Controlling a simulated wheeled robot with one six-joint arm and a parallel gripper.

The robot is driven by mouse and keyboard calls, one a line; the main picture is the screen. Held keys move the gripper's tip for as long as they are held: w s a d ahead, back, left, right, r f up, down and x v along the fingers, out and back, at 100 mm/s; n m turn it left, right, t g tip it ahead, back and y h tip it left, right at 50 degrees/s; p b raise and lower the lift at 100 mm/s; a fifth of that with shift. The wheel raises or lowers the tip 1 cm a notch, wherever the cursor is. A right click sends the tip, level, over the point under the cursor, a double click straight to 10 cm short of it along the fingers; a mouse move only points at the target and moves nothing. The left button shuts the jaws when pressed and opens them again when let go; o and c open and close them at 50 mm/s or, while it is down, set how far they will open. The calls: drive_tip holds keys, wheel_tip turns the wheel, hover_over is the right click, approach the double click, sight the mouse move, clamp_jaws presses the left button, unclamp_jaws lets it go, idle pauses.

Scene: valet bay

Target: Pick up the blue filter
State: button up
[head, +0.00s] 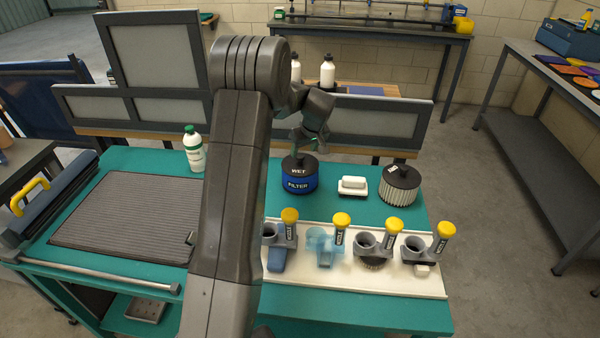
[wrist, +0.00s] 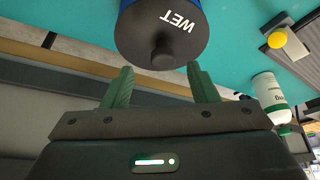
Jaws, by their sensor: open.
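The blue filter (head: 299,183) stands upright on the teal cart top in the head view. It has a black lid marked WET, a black knob on top and the word FILTER on its blue side. In the wrist view the black lid of the blue filter (wrist: 162,30) is close ahead, with its knob pointing towards my gripper. My gripper (wrist: 160,84) is open, its two green fingers apart and empty, with the knob just beyond and between the tips. In the head view my gripper (head: 306,145) is above the filter's lid; its fingers are hard to make out there.
Several yellow-capped tools line the white strip (head: 330,281) in front. A green-capped bottle (head: 194,150) and a ribbed mat (head: 125,212) are left. A grey panel (head: 372,122) stands behind.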

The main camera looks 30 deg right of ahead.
sight(301, 156)
drive_tip(key=shift+p+x, duration=0.5)
drive_tip(key=shift+x, duration=1.45)
drive_tip(key=shift+a, duration=0.2)
drive_tip(key=shift+c, duration=0.4)
drive_tip(key=shift+r, duration=0.1)
clamp_jaws()
